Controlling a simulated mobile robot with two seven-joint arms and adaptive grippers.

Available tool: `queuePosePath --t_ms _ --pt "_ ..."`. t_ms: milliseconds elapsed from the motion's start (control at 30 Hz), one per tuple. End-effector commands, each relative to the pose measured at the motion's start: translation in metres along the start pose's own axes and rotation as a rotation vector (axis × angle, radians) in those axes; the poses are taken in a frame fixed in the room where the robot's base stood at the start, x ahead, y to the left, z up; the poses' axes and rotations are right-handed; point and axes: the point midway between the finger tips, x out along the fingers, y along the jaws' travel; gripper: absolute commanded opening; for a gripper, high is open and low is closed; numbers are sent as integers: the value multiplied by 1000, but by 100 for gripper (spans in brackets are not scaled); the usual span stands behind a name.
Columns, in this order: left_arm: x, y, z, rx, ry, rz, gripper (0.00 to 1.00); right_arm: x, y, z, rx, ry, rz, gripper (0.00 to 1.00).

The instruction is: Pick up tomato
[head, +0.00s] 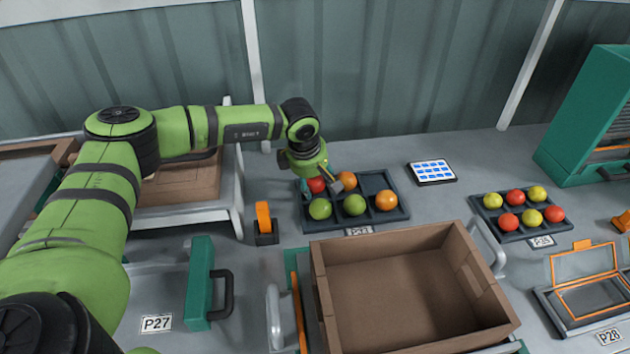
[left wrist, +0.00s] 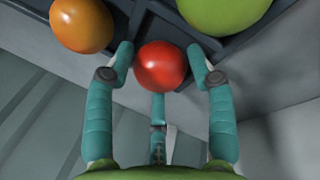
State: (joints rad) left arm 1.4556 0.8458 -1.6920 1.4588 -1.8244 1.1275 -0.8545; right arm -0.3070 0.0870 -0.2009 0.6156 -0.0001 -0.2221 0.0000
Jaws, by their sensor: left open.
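A red tomato (left wrist: 160,66) sits at the edge of a dark compartment tray (head: 401,213), between the spread fingers of my left gripper (left wrist: 162,65). It is apart from or barely beside the fingertips; contact cannot be told. In the head view the red tomato (head: 316,185) is partly hidden by my left gripper (head: 322,184), which is over the tray's back left corner. Two green tomatoes (head: 354,205) and orange ones (head: 386,200) lie in the same tray. The left wrist view also shows an orange tomato (left wrist: 82,25) and a green one (left wrist: 222,12). My right gripper is not in view.
A brown open crate (head: 400,290) stands in front of the tray and looks empty. A second tray (head: 513,236) with red and yellow tomatoes lies to the right. A tablet (head: 431,172) lies behind. A green cabinet (head: 590,120) stands at the far right.

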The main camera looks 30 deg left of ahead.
Motion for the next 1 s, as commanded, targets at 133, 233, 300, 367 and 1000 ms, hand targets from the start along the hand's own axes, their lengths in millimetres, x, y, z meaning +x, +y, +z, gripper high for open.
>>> queuePosePath --t_ms 133,233,300,367,1000 --pt "2 0 0 0 0 1 55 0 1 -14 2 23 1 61" --pt "2 0 0 0 0 1 55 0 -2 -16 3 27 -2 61" --pt "2 0 0 0 0 1 34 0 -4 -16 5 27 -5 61" --pt "2 0 0 0 0 1 34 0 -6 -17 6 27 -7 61" --pt "-29 11 1 -1 -3 5 33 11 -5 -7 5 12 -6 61"
